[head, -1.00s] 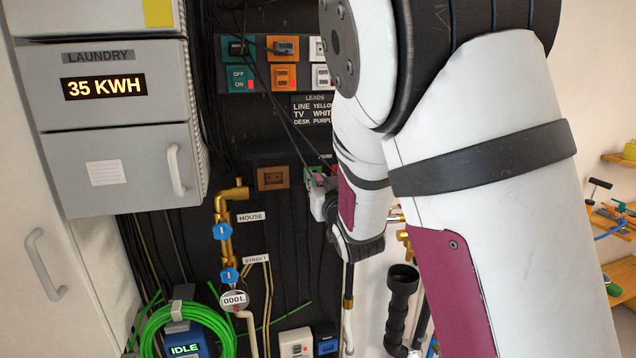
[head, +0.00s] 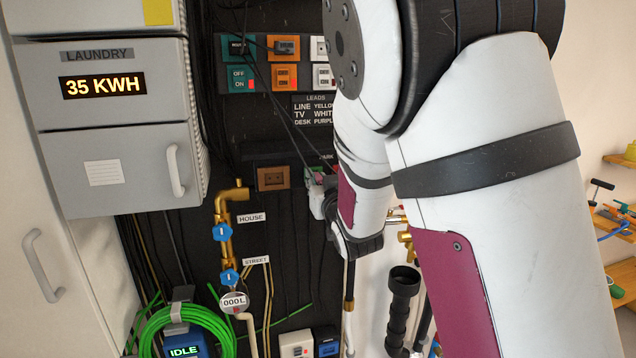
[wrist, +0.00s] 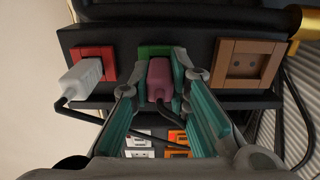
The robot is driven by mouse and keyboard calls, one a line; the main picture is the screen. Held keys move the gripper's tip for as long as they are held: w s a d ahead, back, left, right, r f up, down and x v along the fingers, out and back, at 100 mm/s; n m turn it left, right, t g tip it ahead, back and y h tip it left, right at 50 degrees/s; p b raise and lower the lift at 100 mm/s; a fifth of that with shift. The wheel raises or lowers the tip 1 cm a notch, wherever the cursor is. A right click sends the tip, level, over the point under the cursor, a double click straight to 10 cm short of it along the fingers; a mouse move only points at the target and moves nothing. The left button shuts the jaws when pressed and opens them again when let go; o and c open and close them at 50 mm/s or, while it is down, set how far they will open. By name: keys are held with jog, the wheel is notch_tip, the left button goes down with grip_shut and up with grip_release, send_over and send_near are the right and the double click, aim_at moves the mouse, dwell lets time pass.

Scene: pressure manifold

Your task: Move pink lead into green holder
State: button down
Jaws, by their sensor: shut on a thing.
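The pink lead's plug (wrist: 159,76) is between the fingertips of my gripper (wrist: 162,84) in the wrist view. My gripper is shut on it. The plug's front end overlaps the green holder (wrist: 153,50), lined up with it and at or very near its face. I cannot tell how far it is seated, as the plug and fingers cover the holder's middle. In the head view my arm hides most of my gripper (head: 318,200) and the plug.
In the wrist view, a red holder (wrist: 97,57) with a white plug (wrist: 82,80) is left of the green one, and an empty brown holder (wrist: 240,64) is right. A black cable passes below. A brass pipe (wrist: 308,22) is at upper right.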

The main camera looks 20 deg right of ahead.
jog(key=c, duration=1.4)
grip_release()
jog(key=shift+c, duration=0.2)
jog(key=s, duration=0.7)
jog(key=shift+s, duration=0.1)
jog(key=s+g, duration=1.2)
jog(key=s, duration=2)
jog(key=shift+s+f, duration=0.15)
jog(key=shift+s, duration=0.1)
